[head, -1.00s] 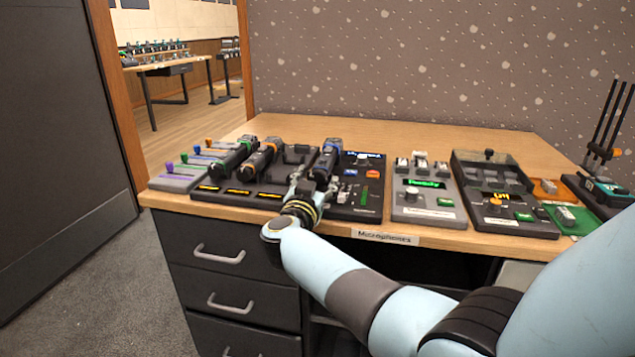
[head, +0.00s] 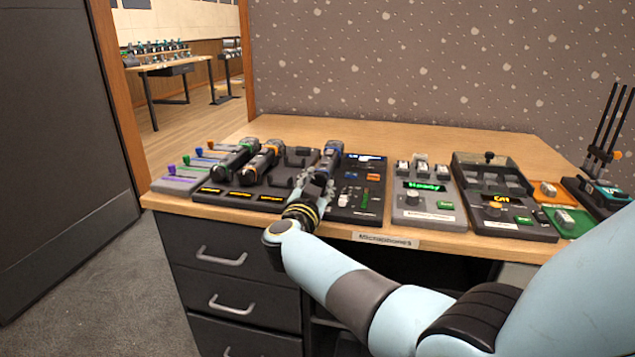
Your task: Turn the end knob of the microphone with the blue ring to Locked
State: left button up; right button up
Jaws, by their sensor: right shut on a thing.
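The microphone with the blue ring (head: 332,152) lies in the rightmost place of a black microphone dock (head: 207,196). My right gripper (head: 317,181) is at the near end of this microphone, shut on its end knob. The knob is hidden by the fingers, so its setting cannot be read. A green-ringed microphone (head: 235,159) and an orange-ringed microphone (head: 262,162) lie to the left in the same dock. An empty cradle (head: 299,156) is between the orange-ringed and blue-ringed ones. My left gripper is not in view.
A grey fader panel (head: 178,184) with coloured knobs is at the table's left end. A grey unit with a green display (head: 428,205) and a black unit (head: 505,215) stand to the right. A Microphones label (head: 386,240) is on the table's front edge. The table's back is clear.

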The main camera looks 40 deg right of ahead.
jog(key=o, duration=1.1)
jog(key=shift+o, duration=0.2)
jog(key=shift+v, duration=3.75)
